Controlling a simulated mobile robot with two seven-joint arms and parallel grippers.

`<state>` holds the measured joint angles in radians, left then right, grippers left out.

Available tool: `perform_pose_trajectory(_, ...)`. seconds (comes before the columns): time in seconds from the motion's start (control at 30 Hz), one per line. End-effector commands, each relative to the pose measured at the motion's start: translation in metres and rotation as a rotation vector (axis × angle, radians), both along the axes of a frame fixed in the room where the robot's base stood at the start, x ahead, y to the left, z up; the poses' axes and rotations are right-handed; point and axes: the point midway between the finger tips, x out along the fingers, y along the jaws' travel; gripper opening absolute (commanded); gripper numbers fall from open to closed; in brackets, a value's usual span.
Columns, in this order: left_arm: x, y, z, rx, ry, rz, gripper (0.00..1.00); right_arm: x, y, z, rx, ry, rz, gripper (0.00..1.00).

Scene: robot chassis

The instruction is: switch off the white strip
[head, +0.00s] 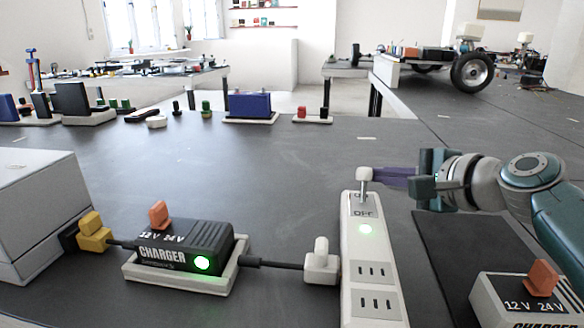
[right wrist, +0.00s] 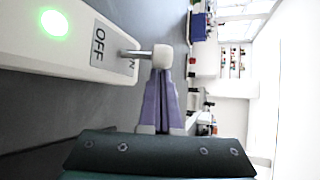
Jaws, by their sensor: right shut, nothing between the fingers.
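The white strip (head: 372,262) lies on the dark table right of centre, its sockets facing up. Its green light (head: 366,229) is lit, also in the right wrist view (right wrist: 54,23). At its far end a lever with a pale knob (head: 364,175) stands up from a grey plate reading OFF; the lever (right wrist: 160,56) is at the end marked ON, partly covering that word. My right gripper (head: 382,177) is shut and empty, its purple fingers (right wrist: 162,80) right beside the knob. I cannot tell whether they touch it. My left gripper is not in view.
A black charger (head: 185,246) with a lit green light sits in a tray left of the strip, its cable plug (head: 321,262) in the strip's side. Another charger (head: 525,298) stands at the right front. A white box (head: 38,205) is far left. The table's middle is clear.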

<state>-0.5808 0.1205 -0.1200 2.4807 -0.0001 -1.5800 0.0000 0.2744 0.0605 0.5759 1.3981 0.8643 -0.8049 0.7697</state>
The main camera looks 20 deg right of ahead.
Motion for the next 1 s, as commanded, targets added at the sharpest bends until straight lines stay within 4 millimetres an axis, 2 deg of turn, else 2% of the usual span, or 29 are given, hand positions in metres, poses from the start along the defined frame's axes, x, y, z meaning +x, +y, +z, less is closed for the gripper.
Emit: perform_pose_trajectory(1.0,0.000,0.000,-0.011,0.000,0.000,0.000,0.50,-0.006,0.004,0.002,-0.069,-0.112,0.000,0.00)
